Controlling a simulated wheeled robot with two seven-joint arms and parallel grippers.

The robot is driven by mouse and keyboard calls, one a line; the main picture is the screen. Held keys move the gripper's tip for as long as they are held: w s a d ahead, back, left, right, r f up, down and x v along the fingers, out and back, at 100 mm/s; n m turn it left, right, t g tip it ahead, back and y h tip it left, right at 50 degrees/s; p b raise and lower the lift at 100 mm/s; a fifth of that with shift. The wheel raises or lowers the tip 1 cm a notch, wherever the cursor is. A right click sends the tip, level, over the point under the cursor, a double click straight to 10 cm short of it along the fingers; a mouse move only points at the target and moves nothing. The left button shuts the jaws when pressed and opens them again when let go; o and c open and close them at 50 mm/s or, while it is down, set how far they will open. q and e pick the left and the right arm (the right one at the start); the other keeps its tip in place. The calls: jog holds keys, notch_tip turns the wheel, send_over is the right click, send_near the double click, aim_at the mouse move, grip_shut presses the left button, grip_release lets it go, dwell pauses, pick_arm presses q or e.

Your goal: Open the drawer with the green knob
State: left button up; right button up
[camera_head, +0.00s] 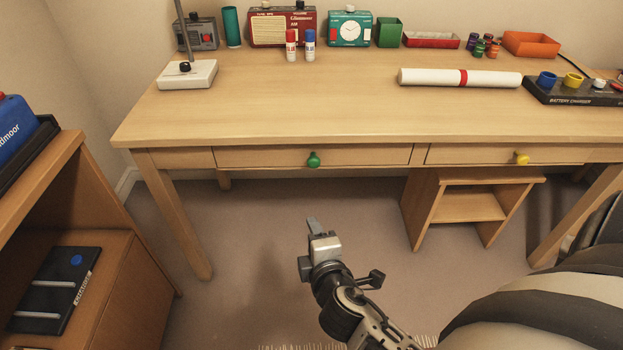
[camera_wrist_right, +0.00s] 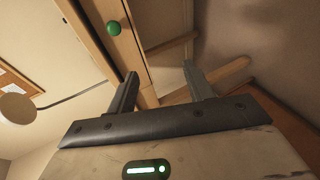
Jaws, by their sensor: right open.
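The green knob (camera_head: 314,159) sits at the middle of the left drawer front (camera_head: 250,157) under the desk top. That drawer looks shut, flush with the desk frame. The knob also shows in the right wrist view (camera_wrist_right: 114,28), beyond and left of the fingertips. My right gripper (camera_head: 312,224) is in front of the desk, below the knob in the head view and apart from it. Its two fingers (camera_wrist_right: 158,76) are spread and nothing is between them. My left gripper is in neither view.
A second drawer with a yellow knob (camera_head: 521,158) is to the right. A wooden stool (camera_head: 470,206) stands under the desk (camera_head: 300,100). A low cabinet (camera_head: 110,265) stands at left. The floor (camera_head: 270,230) between cabinet and stool is clear. A white roll (camera_head: 440,77) lies on the desk.

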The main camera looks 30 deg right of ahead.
aim_at(314, 166)
jog(key=w+d+n+h+b, duration=0.1)
jog(key=w+d+n, duration=0.1)
jog(key=w, duration=0.3)
jog(key=w+d+r+n+t+h+b, duration=0.1)
jog(key=w+d+n+h+b, duration=0.1)
jog(key=w+d, duration=0.3)
jog(key=w+d+n+t+h+b, duration=0.1)
jog(key=w+d+n+h, duration=0.1)
jog(key=w, duration=0.5)
jog(key=shift+w+d+r+n, duration=0.15)
jog(key=shift+d+n, duration=0.1)
jog(key=shift+d, duration=0.25)
jog(key=shift+s+d+r+n, duration=0.15)
jog(key=shift+d+n, duration=0.1)
jog(key=shift+d, duration=0.2)
jog(key=shift+w+d+b, duration=0.2)
jog(key=shift+w+b, duration=0.1)
jog(key=shift+w, duration=0.15)
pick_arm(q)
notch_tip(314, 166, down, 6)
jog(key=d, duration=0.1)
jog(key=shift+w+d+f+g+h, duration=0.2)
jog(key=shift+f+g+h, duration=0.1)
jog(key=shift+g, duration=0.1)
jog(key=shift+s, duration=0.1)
pick_arm(e)
grip_shut()
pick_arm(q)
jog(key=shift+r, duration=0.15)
